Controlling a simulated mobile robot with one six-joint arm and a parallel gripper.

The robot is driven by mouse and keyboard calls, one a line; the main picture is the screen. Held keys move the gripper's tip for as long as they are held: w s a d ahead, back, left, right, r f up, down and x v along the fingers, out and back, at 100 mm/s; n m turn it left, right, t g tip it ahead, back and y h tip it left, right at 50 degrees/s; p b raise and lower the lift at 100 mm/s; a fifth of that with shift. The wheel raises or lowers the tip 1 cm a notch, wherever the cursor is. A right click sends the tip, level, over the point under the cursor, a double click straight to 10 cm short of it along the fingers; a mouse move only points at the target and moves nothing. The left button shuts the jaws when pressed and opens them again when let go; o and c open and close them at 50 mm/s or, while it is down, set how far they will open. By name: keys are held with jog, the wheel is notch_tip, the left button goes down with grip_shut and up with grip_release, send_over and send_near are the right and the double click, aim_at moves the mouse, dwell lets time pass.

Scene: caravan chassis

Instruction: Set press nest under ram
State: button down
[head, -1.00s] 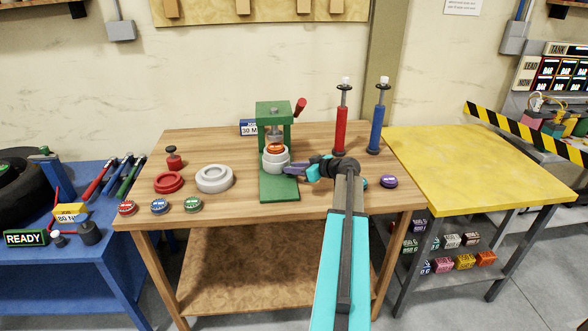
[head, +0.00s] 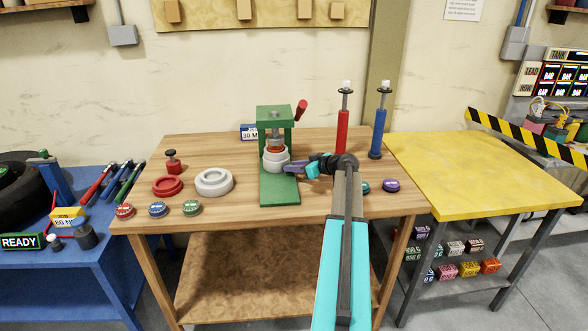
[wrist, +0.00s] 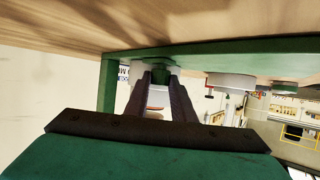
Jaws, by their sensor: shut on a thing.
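The green press (head: 279,190) stands on the wooden table, with a red-knobbed lever (head: 301,108) at its upper right. The press nest (head: 275,164), a pale grey stepped cup with an orange-red ring (head: 275,151) in its top, sits on the press base between the uprights. The grey ram (head: 275,138) is right above it and hides part of the ring. I cannot tell whether they touch or are exactly in line. My gripper (head: 291,168) reaches in from the right and is shut on the nest. In the wrist view the dark fingers (wrist: 160,95) close around it, largely hiding it.
A white ring (head: 213,182), a red ring (head: 167,186) and several coloured caps (head: 157,209) lie left of the press. Red (head: 343,132) and blue (head: 379,133) cylinders stand behind right. A purple cap (head: 391,186) lies right of my arm. The front table middle is clear.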

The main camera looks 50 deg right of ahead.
jog(key=c, duration=1.5)
grip_release()
jog(key=shift+w+d, duration=0.2)
jog(key=shift+s, duration=0.1)
jog(key=shift+s+r, duration=0.15)
jog(key=shift+s, duration=0.25)
jog(key=b+v, duration=0.3)
jog(key=v, duration=1)
jog(key=shift+a, duration=0.1)
